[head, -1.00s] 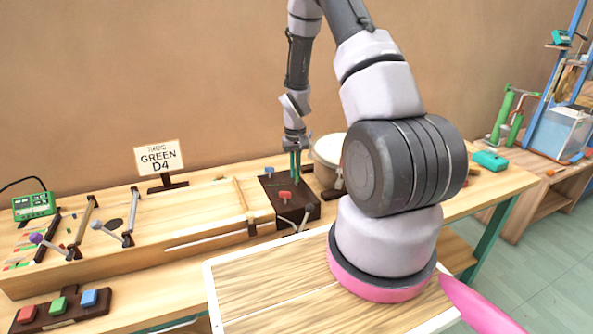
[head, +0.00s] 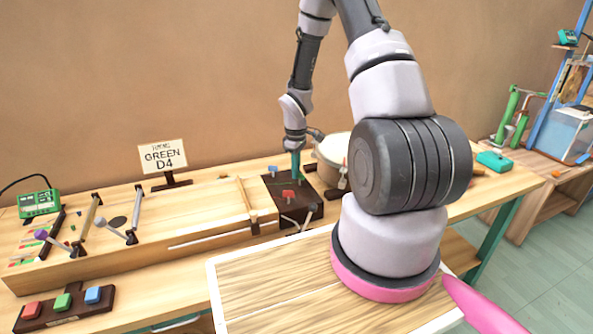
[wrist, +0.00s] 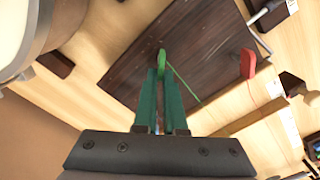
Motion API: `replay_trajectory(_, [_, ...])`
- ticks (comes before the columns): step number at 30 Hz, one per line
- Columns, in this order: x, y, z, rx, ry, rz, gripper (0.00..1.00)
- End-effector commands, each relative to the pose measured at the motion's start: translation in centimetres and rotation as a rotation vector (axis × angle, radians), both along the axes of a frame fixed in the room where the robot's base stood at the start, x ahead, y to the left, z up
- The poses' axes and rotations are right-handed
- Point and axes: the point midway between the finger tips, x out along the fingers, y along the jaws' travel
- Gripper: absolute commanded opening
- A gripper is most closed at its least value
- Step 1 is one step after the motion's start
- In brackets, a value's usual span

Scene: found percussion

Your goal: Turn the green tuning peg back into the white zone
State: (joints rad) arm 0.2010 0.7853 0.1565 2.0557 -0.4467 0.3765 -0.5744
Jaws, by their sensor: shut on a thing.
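The green tuning peg (wrist: 162,59) stands on the dark peg block (wrist: 190,30) in the wrist view. My gripper (wrist: 162,76) has its teal fingers closed around the lower part of the peg's head, so the fingers hide part of it. A thin green line runs from beside the peg across the block. In the head view my gripper (head: 295,165) points down at the back right of the dark block (head: 272,187); the green peg itself is hidden there. I cannot make out a white zone around the peg.
A red peg (head: 288,195) stands nearer the front of the block and shows at right in the wrist view (wrist: 247,63). A blue peg (head: 272,170) is at the back. A drum (head: 333,150) stands close right. A sign (head: 162,157) reads GREEN D4.

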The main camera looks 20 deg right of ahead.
Motion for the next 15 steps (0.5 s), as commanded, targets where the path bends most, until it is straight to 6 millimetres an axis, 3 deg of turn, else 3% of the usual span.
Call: replay_trajectory(15, [-0.01, 0.1, 0.08, 0.0, -0.003, 0.13, 0.0])
